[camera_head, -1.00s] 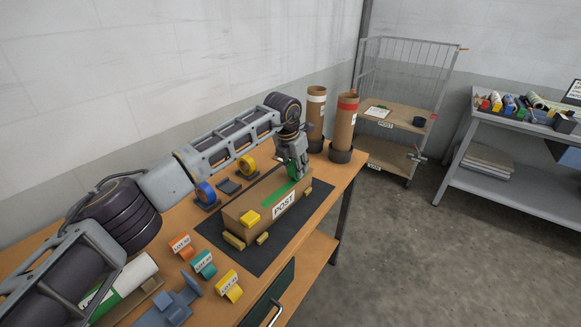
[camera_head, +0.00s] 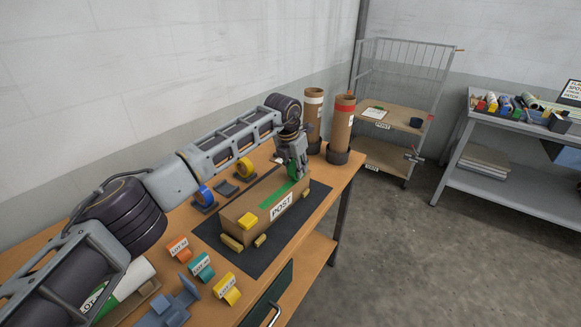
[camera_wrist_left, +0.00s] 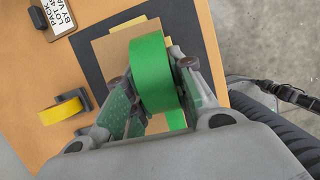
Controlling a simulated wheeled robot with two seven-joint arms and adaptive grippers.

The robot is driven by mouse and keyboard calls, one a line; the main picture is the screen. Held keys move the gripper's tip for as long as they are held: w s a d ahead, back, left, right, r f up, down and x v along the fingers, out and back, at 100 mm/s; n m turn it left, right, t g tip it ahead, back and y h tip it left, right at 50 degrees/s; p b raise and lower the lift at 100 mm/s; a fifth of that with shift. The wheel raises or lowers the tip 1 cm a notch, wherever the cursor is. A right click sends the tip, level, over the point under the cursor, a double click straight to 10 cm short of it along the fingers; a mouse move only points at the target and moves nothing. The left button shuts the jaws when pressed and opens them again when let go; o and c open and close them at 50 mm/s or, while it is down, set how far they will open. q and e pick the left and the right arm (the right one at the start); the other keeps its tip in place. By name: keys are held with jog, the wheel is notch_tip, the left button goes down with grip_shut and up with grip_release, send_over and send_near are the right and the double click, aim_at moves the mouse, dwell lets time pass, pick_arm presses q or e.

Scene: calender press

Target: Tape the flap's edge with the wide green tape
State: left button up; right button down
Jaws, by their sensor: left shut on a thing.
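The cardboard box (camera_head: 243,224) marked POST lies on a dark mat (camera_head: 262,256) on the wooden table. A strip of wide green tape (camera_head: 272,199) lies along its top. My left gripper (camera_head: 295,175) is over the box's far right end. In the left wrist view my left gripper (camera_wrist_left: 155,92) is shut on the green tape roll (camera_wrist_left: 153,72). The roll sits above the box, and a green strip shows below it. The roll hides much of the box's top there; whether it touches the box I cannot tell. My right gripper is not in view.
A blue tape roll (camera_head: 204,196) and a yellow tape roll (camera_head: 243,169) stand behind the box. Orange, teal and yellow labelled pieces lie in front left. Two cardboard tubes (camera_head: 341,124) stand at the table's far end. A wire cart (camera_head: 399,112) is beyond.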

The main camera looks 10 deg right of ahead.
pick_arm(q)
jog(key=shift+w+d+f, duration=0.45)
jog(key=shift+w+d, duration=0.15)
jog(key=shift+d, duration=0.1)
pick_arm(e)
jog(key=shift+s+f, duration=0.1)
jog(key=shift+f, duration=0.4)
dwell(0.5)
pick_arm(q)
jog(key=shift+w+d, duration=0.2)
jog(key=shift+d, duration=0.1)
jog(key=shift+w+d+p, duration=0.2)
jog(key=shift+p, duration=0.1)
dwell(0.4)
jog(key=shift+w+d, duration=0.3)
jog(key=shift+d, duration=0.05)
jog(key=shift+r+p, duration=0.2)
jog(key=shift+p, duration=0.1)
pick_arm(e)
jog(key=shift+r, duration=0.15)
